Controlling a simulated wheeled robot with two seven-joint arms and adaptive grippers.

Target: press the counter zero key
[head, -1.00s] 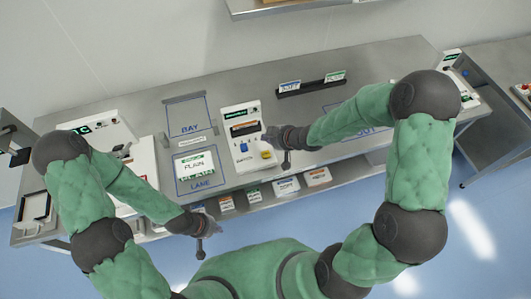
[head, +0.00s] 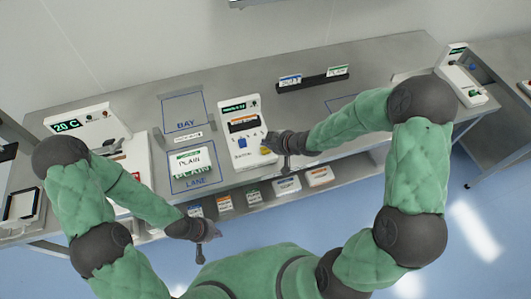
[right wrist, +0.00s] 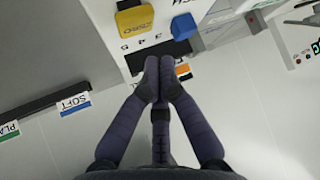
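The white counter unit (head: 242,130) stands on the bench with a green-lit display at its top, too small to read surely. It carries a blue key (head: 242,143) and a yellow key (head: 265,150) on its lower face. The right wrist view shows the yellow key (right wrist: 135,18) and blue key (right wrist: 184,27) close up; I cannot read which one is the zero key. My right gripper (right wrist: 158,62) has its fingertips together, empty, over the unit's face, apart from both keys in the picture. My left gripper (head: 210,231) hangs in front of the bench, away from the unit.
A PLAIN card (head: 188,161) lies in the marked lane left of the unit. A dark rack (head: 313,82) with SOFT and PLAIN tags stands behind right. A unit reading 20 C (head: 80,121) is at the left. Labelled boxes (head: 287,185) sit on the lower shelf.

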